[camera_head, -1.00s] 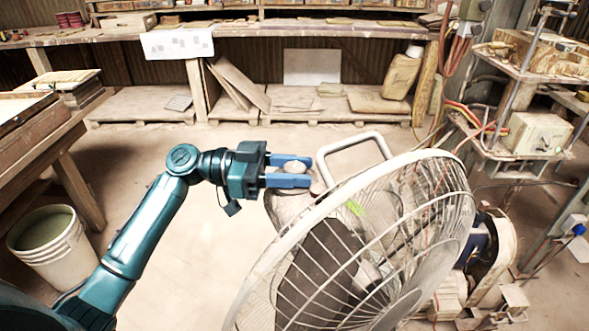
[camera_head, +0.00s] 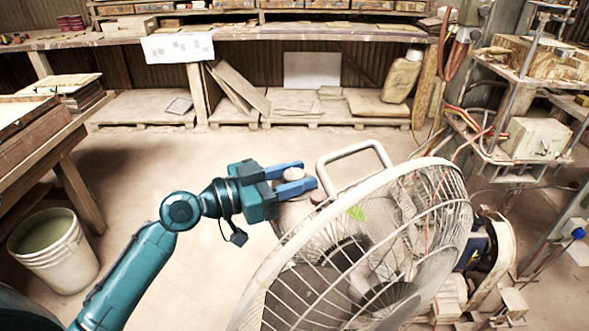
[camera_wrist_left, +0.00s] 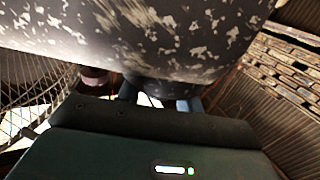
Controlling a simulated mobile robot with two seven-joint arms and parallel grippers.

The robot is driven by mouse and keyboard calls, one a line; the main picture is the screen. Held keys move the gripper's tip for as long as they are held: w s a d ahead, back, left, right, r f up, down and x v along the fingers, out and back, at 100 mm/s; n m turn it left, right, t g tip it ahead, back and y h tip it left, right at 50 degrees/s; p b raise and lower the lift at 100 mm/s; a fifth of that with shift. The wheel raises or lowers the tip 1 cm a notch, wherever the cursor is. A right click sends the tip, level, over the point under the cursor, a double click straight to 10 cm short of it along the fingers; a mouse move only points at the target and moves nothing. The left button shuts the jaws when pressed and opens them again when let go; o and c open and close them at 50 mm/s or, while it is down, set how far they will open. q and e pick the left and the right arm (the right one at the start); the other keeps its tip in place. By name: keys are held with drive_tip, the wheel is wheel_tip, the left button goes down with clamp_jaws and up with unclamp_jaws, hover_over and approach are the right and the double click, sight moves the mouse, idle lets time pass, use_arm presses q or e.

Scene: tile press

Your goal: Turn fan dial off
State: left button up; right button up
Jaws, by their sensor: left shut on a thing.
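A large pedestal fan with a pale wire grille (camera_head: 440,200) fills the lower right of the head view. My left gripper (camera_head: 293,176) reaches over the worn motor housing (camera_head: 288,213) behind the grille. My right gripper is not in view. The dial's markings cannot be read.
A tubular handle (camera_head: 352,150) rises near the grille. A white bucket (camera_head: 52,248) and wooden table (camera_head: 60,150) stand at left, a metal rack (camera_head: 520,100) at right. The floor behind the fan is clear.

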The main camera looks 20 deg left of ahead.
use_arm(q)
drive_tip(key=shift+r+n+t+y+p, duration=0.3)
drive_tip(key=shift+n+t+y+p, duration=0.45)
drive_tip(key=shift+p, duration=0.35)
drive_tip(key=shift+n+t+y+p, duration=0.25)
drive_tip(key=shift+t+y+p, duration=0.1)
drive_tip(key=shift+y+p, duration=0.15)
drive_tip(key=shift+f+n+t+y+p, duration=0.1)
drive_tip(key=shift+n+t+y+p, duration=0.25)
drive_tip(key=shift+p, duration=0.35)
drive_tip(key=shift+f+p, duration=0.15)
drive_tip(key=shift+p, duration=0.15)
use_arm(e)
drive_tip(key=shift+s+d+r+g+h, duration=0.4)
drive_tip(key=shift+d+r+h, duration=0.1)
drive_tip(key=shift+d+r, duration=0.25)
use_arm(q)
drive_tip(key=shift+f+n+y, duration=0.1)
drive_tip(key=shift+n+y, duration=0.15)
drive_tip(key=shift+y, duration=0.05)
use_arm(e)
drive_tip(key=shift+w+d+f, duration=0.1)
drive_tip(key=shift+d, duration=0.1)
use_arm(q)
drive_tip(key=o, duration=1)
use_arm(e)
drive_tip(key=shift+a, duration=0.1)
